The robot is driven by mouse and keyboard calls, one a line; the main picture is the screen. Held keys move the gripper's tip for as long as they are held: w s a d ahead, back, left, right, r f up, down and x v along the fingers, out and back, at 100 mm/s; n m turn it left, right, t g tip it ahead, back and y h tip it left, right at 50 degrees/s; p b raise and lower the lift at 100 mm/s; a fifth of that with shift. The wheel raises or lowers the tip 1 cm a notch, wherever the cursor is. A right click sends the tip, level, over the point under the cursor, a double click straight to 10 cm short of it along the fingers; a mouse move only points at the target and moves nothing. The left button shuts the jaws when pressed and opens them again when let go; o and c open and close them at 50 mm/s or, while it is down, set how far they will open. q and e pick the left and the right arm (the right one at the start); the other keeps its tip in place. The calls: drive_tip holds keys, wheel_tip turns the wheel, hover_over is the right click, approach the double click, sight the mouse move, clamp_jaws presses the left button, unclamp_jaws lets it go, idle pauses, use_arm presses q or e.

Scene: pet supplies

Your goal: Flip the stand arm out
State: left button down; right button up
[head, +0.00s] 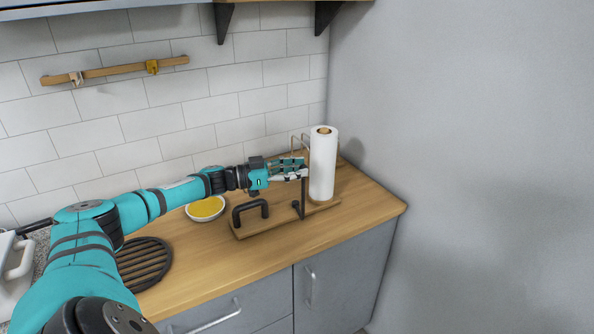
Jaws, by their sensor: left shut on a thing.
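A stand with a flat wooden base (243,232) is on the wooden counter, near its right end. It bears an upright white paper roll (323,165) and a dark bent handle (250,209). A thin dark stand arm (303,195) rises from the base just left of the roll. My left gripper (302,172) reaches in from the left and is shut on the upper part of the stand arm. The fingers hide part of it. My right gripper is not in view.
A dark round slatted trivet (144,263) lies front left. A tiled wall is behind, and a grey wall (450,170) is close on the right. The counter front is clear.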

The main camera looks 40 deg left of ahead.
use_arm(q)
drive_tip(key=c, duration=1.1)
unclamp_jaws()
drive_tip(key=v, duration=1.2)
drive_tip(key=shift+f, duration=0.15)
